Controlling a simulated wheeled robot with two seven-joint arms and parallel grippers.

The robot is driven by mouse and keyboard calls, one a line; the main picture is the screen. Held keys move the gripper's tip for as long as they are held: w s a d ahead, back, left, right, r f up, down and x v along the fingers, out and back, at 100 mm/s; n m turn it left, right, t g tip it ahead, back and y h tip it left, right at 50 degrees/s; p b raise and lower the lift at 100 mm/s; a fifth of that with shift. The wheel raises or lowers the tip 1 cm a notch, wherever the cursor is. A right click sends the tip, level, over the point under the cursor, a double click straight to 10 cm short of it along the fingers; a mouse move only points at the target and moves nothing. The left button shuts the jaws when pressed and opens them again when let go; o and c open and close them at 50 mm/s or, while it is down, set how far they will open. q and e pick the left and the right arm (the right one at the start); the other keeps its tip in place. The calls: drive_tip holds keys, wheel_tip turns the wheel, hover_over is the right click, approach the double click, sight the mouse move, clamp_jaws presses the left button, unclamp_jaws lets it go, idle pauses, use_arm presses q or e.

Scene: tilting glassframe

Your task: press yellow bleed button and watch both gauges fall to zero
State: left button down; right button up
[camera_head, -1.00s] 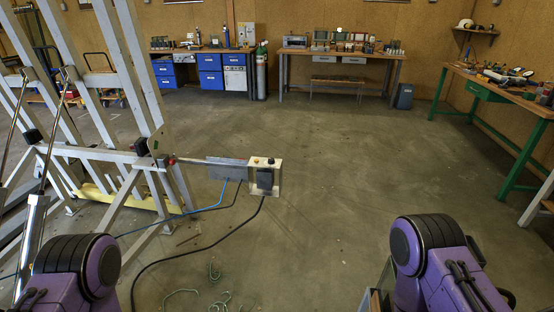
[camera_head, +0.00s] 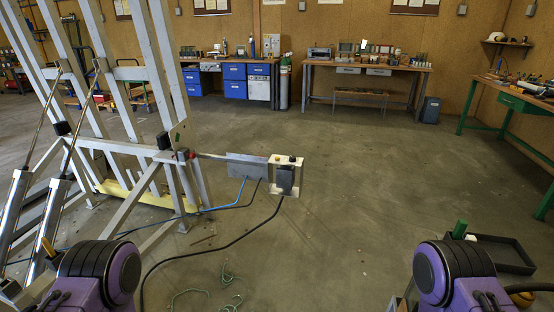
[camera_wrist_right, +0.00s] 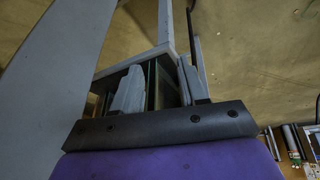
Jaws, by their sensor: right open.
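A grey tilting frame (camera_head: 165,97) stands at the left in the head view. A cream control box (camera_head: 275,161) with a dark unit (camera_head: 285,180) and small knobs on top sits at the end of its arm. A small yellow piece (camera_head: 48,246) shows low at the left; I cannot tell if it is the bleed button. I cannot make out either gauge. My right gripper (camera_wrist_right: 160,88) is open in the right wrist view, with greenish upright edges and a dark box-like shape behind its fingers. My left gripper is out of view.
Blue and black hoses run from the box across the floor, and green cord (camera_head: 228,278) lies in front. A black tray (camera_head: 500,253) is at the lower right. Workbenches (camera_head: 365,69) line the back wall, and a green-legged bench (camera_head: 520,104) stands right.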

clamp_jaws()
idle(1.5)
